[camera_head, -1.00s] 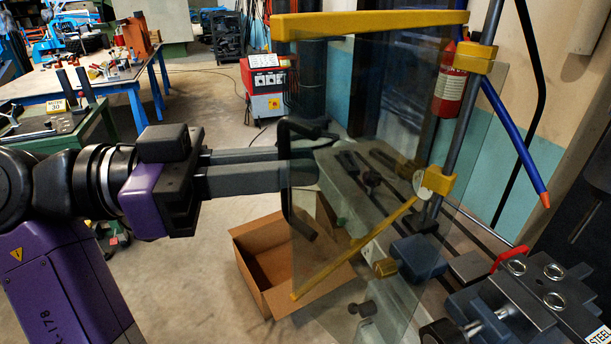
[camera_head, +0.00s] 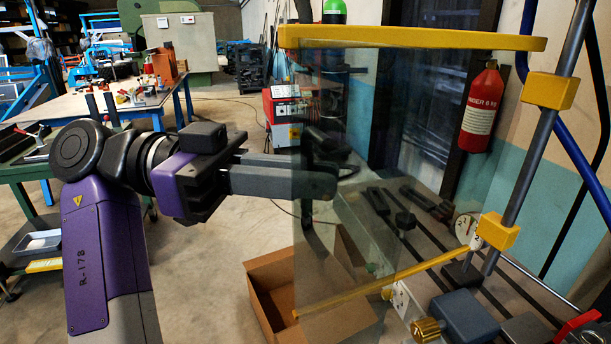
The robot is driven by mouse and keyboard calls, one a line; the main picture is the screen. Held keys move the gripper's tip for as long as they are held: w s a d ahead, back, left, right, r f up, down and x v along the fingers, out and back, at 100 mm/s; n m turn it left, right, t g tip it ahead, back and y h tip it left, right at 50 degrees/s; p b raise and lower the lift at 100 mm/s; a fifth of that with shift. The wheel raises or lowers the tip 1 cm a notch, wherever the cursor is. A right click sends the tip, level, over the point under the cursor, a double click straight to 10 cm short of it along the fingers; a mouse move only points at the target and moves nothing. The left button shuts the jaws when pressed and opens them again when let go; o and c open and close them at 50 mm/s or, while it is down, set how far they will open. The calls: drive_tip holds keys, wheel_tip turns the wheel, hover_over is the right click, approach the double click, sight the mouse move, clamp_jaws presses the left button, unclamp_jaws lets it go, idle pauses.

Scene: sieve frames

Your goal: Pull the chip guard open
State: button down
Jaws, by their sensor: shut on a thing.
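The chip guard is a clear, tinted panel (camera_head: 400,215) with a yellow top bar (camera_head: 410,38) and a slanting yellow lower bar (camera_head: 390,285). Yellow clamps (camera_head: 550,91) join it to a tilted grey post (camera_head: 535,150) at the right. A dark upright handle (camera_head: 318,232) is at the panel's left, free edge. My gripper (camera_head: 328,172) reaches in from the left, its long grey fingers level and shut on the handle. The fingertips and upper handle are dark, and their exact contact is hard to see.
Behind and below the panel lie a slotted machine table (camera_head: 440,240) and a blue-grey block (camera_head: 465,317). An open cardboard box (camera_head: 270,290) stands on the floor below my gripper. A red extinguisher (camera_head: 481,108) hangs on the back wall. Workbenches stand at the left; floor between is clear.

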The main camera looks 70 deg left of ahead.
drive_tip(key=c, duration=1.5)
unclamp_jaws()
drive_tip(key=shift+w, duration=0.1)
drive_tip(key=b+v, duration=0.1)
drive_tip(key=v, duration=0.7)
